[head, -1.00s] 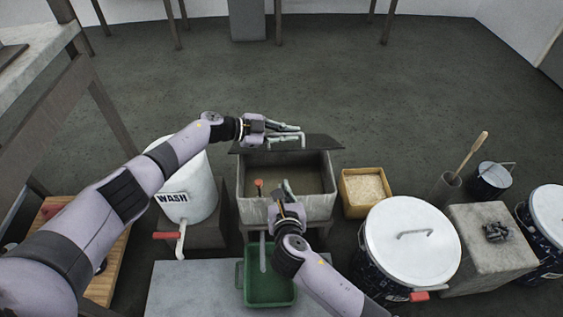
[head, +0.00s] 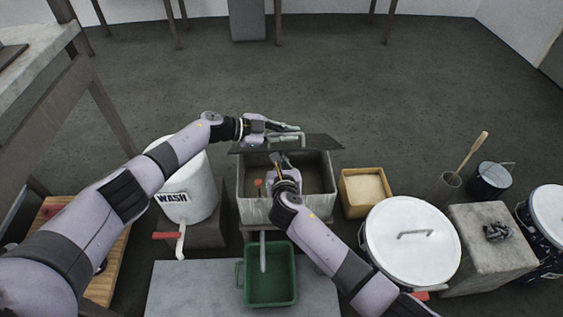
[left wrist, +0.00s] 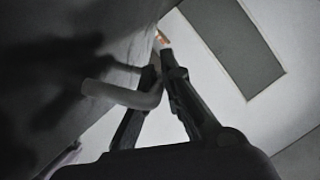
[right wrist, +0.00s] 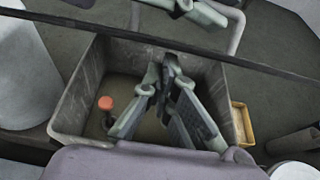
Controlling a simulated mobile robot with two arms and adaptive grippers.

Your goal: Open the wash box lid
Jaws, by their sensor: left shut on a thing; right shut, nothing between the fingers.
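The grey wash box (head: 242,185) stands in the middle of the head view, with its inside exposed. Its dark lid (head: 325,142) is raised and tilted along the far side. My left gripper (head: 298,128) is shut on the lid handle; the pale bent handle bar (left wrist: 122,95) runs into its fingers in the left wrist view. My right gripper (head: 278,158) is shut and empty over the box opening, on the near side of the lid. In the right wrist view its fingers (right wrist: 168,72) meet below the lid's edge line. An orange-topped knob (right wrist: 105,104) shows inside the box.
The white WASH bucket (head: 195,185) with a red-handled tap stands left of the box. A yellow tray (head: 345,200) is at the right, near a white-lidded drum (head: 400,260). A green tub (head: 270,300) sits in front, under the box's spout. Floor behind is clear.

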